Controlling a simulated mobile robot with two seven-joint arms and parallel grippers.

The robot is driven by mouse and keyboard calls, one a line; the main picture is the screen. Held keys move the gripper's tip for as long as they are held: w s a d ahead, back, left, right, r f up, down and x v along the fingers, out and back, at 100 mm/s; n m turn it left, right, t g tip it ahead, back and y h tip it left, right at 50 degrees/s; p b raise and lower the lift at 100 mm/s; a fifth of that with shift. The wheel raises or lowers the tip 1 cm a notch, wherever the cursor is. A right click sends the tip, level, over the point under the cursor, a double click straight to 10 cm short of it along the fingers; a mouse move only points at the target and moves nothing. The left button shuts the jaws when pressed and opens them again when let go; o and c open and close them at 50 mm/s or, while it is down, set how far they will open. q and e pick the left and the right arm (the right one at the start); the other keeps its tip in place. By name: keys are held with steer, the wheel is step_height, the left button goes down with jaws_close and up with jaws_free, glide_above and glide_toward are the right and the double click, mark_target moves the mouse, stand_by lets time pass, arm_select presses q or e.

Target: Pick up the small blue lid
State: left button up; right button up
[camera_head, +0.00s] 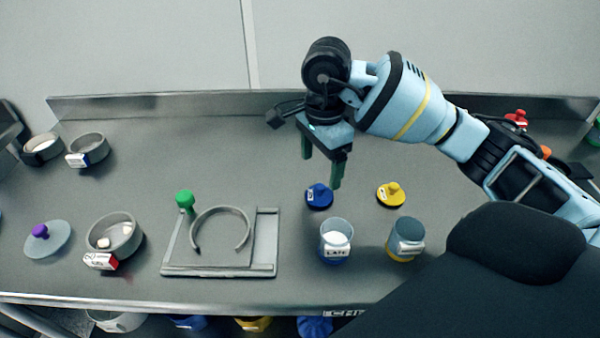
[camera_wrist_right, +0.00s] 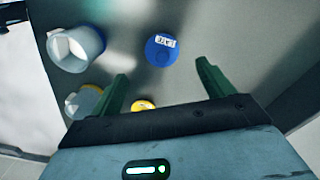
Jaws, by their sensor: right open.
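The small blue lid (camera_head: 319,196) lies on the metal table, knob up, behind a clear jar with white powder (camera_head: 336,240). In the right wrist view the blue lid (camera_wrist_right: 161,50) lies beyond the fingertips, between their lines, with a white label on it. My right gripper (camera_head: 322,172) points down above the table, just behind the blue lid. Its green fingers (camera_wrist_right: 162,82) are apart with nothing between them. My left gripper is in neither view.
A yellow lid (camera_head: 391,194) lies right of the blue lid, behind a second jar (camera_head: 406,240). A grey stand (camera_head: 220,270) with an open ring and a green knob (camera_head: 185,201) is at the left. Sieve pans (camera_head: 113,236) stand farther left.

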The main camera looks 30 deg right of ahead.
mark_target(320, 186)
steer(key=shift+w, duration=0.3)
steer(key=shift+s+f, duration=0.1)
steer(key=shift+s, duration=0.2)
steer(key=shift+f, duration=1.3)
steer(key=f, duration=0.4)
steer(key=shift+w+d+f, duration=0.15)
steer(key=shift+d+f, duration=0.05)
steer(key=shift+f, duration=0.2)
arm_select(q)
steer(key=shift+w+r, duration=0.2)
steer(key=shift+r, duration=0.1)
